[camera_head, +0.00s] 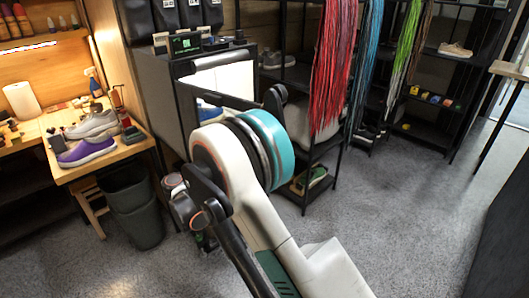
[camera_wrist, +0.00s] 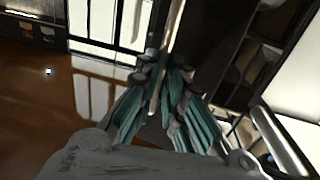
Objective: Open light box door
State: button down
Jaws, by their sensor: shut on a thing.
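The light box (camera_head: 160,88) is a dark cabinet with a bright white interior, left of centre in the head view. A shoe with blue on it (camera_head: 209,112) shows in the opening. My arm covers the box's lower front and hides the door's lower part. In the wrist view my gripper (camera_wrist: 160,75) has its teal-padded fingers close together on a thin upright bar (camera_wrist: 168,42), apparently the light box door handle. The exact contact is hard to see. My gripper is hidden behind my arm in the head view.
A wooden bench (camera_head: 120,152) with shoes stands at the left, above a dark bin (camera_head: 135,222). Black shelves (camera_head: 322,158) with hanging coloured laces (camera_head: 335,65) stand right of the box. The grey floor (camera_head: 415,225) at the right is clear.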

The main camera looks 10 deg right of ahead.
jog(key=shift+r+v, duration=0.15)
jog(key=shift+v, duration=1.1)
jog(key=shift+r+v, duration=0.15)
jog(key=shift+v, duration=1.05)
jog(key=shift+w+a, duration=0.1)
jog(key=shift+w, duration=0.05)
jog(key=c, duration=1.9)
grip_release()
jog(key=shift+o, duration=1.1)
jog(key=shift+w+a+f, duration=0.15)
jog(key=shift+a, duration=0.05)
jog(key=shift+d, duration=0.1)
jog(key=shift+d+f, duration=0.1)
jog(key=shift+d, duration=0.05)
jog(key=v, duration=1.2)
